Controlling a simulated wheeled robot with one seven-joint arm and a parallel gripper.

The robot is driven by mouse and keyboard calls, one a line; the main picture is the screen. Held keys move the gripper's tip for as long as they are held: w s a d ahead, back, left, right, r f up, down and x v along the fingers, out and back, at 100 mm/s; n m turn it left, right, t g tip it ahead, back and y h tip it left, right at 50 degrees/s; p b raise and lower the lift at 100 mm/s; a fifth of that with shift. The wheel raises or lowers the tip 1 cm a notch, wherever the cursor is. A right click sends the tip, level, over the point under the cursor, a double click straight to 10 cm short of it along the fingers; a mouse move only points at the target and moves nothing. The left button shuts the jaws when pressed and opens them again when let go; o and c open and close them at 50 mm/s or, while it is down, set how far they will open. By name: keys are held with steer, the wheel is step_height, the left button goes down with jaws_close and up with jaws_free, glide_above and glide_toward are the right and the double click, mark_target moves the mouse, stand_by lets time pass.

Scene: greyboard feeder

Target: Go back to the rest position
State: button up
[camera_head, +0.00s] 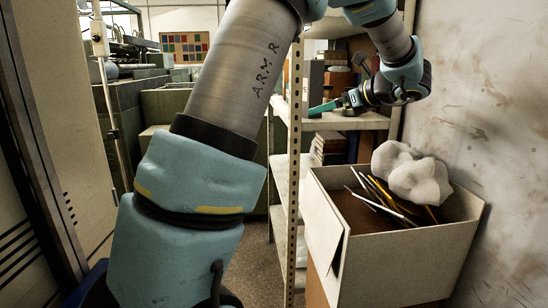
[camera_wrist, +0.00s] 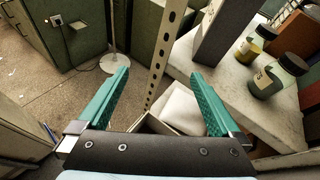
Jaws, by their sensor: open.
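My gripper (camera_head: 327,107) is at the upper right in the head view, in front of the shelf unit and above the left side of the open box. In the wrist view its two green fingers (camera_wrist: 160,98) stand wide apart. Nothing is between them. My arm fills the middle of the head view and bends over to the right at the top.
A metal shelf unit (camera_head: 293,150) stands behind my arm; its perforated post also shows in the wrist view (camera_wrist: 165,50). An open box (camera_head: 400,265) holds sticks and a white lump (camera_head: 415,175). Jars (camera_wrist: 276,75) stand on a shelf. A stained wall is at right.

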steer(key=s+a+f+n+g+h+p, duration=0.1)
steer(key=s+a+f+n+g+p, duration=0.1)
steer(key=s+a+f+n+g, duration=0.4)
steer(key=s+a+f+n+g+h+p, duration=0.1)
steer(key=s+a+f+n+h, duration=0.2)
steer(key=a, duration=0.6)
steer(key=s+a+f+n+g+h+p, duration=0.1)
steer(key=s+a+f+n+h, duration=0.1)
steer(key=s+n, duration=0.4)
steer(key=s+a+f+n+g+h+p, duration=0.1)
steer(key=s+a+f+n, duration=0.3)
steer(key=n, duration=0.6)
steer(key=s+h+p, duration=0.1)
steer(key=s, duration=0.1)
steer(key=shift+s+f+n+h, duration=0.2)
steer(key=shift+s+n+h, duration=0.1)
steer(key=shift+s, duration=0.1)
